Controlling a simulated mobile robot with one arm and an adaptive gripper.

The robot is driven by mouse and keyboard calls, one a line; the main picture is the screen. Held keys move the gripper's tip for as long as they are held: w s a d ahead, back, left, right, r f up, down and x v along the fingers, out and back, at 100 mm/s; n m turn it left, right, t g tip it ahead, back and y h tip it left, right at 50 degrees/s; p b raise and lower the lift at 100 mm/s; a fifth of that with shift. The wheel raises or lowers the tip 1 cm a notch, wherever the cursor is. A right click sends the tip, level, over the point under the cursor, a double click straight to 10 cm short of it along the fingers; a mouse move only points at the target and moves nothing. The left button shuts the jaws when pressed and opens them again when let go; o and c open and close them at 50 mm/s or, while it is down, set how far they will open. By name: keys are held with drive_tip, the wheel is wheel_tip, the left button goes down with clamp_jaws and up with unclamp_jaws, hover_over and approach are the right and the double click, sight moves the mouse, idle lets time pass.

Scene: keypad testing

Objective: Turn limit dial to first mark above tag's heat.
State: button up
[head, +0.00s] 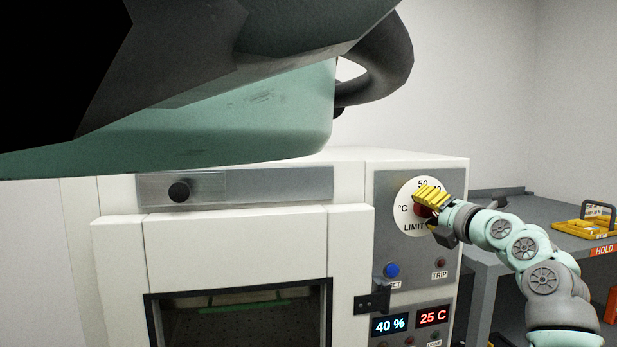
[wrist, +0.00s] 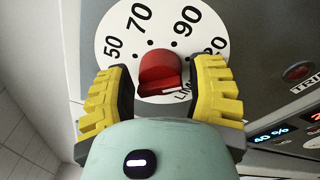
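The limit dial (head: 405,190) is a white disc on the grey panel of the oven-like cabinet. In the wrist view the dial face (wrist: 118,22) shows 50, 70, 90 and a partly hidden number, with black dots. Its red knob (wrist: 160,68) has a pale line on its lower side; I cannot tell which mark it indicates. My gripper (wrist: 162,82) has its yellow fingers on either side of the knob, with small gaps visible. In the head view my gripper (head: 430,198) covers much of the dial. I see no readable heat tag.
Below the dial are a blue button (head: 392,270), a TRIP lamp (head: 441,263) and displays reading 40 % (head: 391,324) and 25 C (head: 432,316). A door latch (head: 373,300) juts out to the left. A grey table (head: 510,227) at right bears a yellow tray (head: 572,228) and a HOLD label.

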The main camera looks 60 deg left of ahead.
drive_tip(key=c, duration=0.8)
drive_tip(key=shift+w, duration=0.1)
drive_tip(key=shift+f+b, duration=0.2)
drive_tip(key=shift+b, duration=0.4)
drive_tip(key=n+b, duration=0.2)
drive_tip(key=b, duration=0.1)
drive_tip(key=shift+f+b, duration=0.15)
drive_tip(key=shift+b, duration=0.2)
drive_tip(key=shift+n+h+b, duration=0.3)
drive_tip(key=shift+n+b, duration=0.4)
drive_tip(key=shift+b, duration=0.55)
drive_tip(key=shift+r+n+b, duration=0.3)
drive_tip(key=shift+n+b, duration=0.5)
drive_tip(key=shift+n, duration=0.4)
drive_tip(key=shift+d+r+n+h, duration=0.1)
drive_tip(key=shift+n+h, duration=0.2)
drive_tip(key=shift+n, duration=0.9)
